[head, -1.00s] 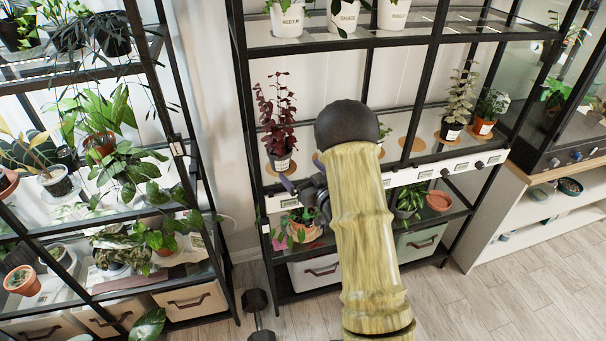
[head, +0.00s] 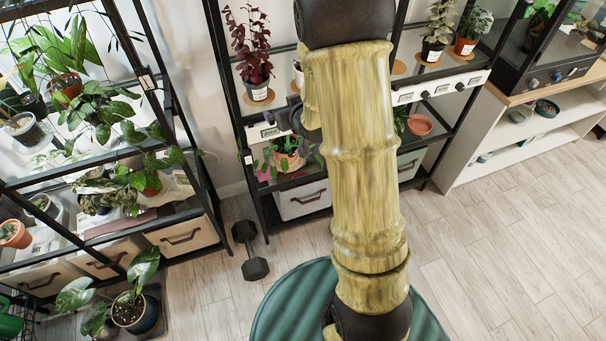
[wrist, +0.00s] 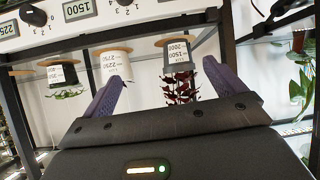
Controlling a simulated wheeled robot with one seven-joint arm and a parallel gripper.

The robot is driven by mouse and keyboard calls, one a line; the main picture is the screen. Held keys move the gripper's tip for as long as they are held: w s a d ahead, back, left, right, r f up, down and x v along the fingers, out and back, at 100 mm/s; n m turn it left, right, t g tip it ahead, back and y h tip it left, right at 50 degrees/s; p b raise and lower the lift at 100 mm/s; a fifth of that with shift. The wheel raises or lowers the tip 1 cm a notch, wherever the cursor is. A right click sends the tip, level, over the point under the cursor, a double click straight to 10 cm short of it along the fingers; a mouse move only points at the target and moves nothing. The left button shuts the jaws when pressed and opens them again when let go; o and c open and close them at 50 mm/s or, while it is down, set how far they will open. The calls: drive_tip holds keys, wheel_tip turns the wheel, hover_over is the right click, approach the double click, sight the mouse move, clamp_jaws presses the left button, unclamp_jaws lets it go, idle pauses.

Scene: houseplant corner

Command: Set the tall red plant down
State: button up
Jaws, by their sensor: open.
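The tall red plant (head: 251,40) has dark red leaves and stands upright in a dark pot with a white label. Its pot rests on a round cork mat (head: 243,101) on the middle shelf of the centre rack. The wrist view is upside down and shows the red plant (wrist: 180,90) behind the gap between my fingers. My gripper (wrist: 162,72) is open and empty, its two purple fingers spread wide. The fingers appear apart from the pot. In the head view my arm hides most of the gripper, just right of and below the pot.
A white-labelled pot (wrist: 113,66) stands beside the red plant on the same shelf. A knobbed label strip (head: 440,86) runs along the shelf edge. A potted plant (head: 286,150) sits on the shelf below. A dumbbell (head: 250,250) lies on the floor.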

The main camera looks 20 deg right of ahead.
drive_tip(key=s+a+g, duration=0.2)
drive_tip(key=s+g, duration=0.2)
drive_tip(key=s, duration=0.7)
drive_tip(key=s+a+r+m+g, duration=0.1)
drive_tip(key=s+g, duration=0.4)
drive_tip(key=s, duration=0.7)
drive_tip(key=shift+s+a+r, duration=0.2)
drive_tip(key=shift+a, duration=0.6)
